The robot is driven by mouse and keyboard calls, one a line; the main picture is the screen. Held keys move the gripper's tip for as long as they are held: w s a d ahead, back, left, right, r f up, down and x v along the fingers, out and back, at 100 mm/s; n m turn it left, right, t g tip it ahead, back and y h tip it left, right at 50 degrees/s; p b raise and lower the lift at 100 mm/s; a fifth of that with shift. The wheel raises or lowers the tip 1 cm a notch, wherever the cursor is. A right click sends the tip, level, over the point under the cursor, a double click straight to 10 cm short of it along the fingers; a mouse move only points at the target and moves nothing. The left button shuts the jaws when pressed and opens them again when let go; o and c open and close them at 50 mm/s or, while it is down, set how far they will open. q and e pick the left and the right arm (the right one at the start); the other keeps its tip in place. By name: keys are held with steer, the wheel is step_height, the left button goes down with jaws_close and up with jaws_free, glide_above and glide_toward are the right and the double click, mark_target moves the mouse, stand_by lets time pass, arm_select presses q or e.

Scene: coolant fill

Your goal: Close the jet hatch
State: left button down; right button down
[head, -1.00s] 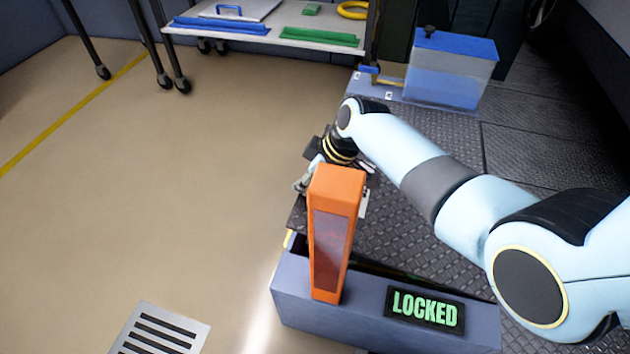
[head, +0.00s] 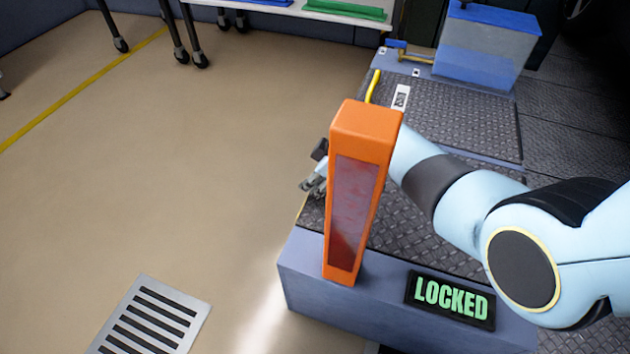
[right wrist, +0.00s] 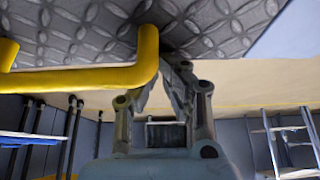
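The near diamond-plate hatch panel (head: 440,232) lies on the grey-blue box (head: 320,300), level with its front wall. My right gripper (head: 307,187) is at the panel's left edge, partly hidden behind an orange post (head: 365,125). In the right wrist view, the gripper's fingers (right wrist: 170,65) draw together just under the plate (right wrist: 215,35), beside a yellow handle bar (right wrist: 145,62). They look shut, with nothing seen between them; the handle hides part of the tips. My left gripper is out of view.
A green "LOCKED" sign (head: 450,300) is on the box's front. Open floor with a drain grate (head: 150,318) lies left.

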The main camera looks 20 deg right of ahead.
steer(key=shift+s+d+f, duration=0.15)
steer(key=shift+d+f, duration=0.05)
steer(key=shift+f, duration=0.25)
steer(key=shift+s, duration=0.1)
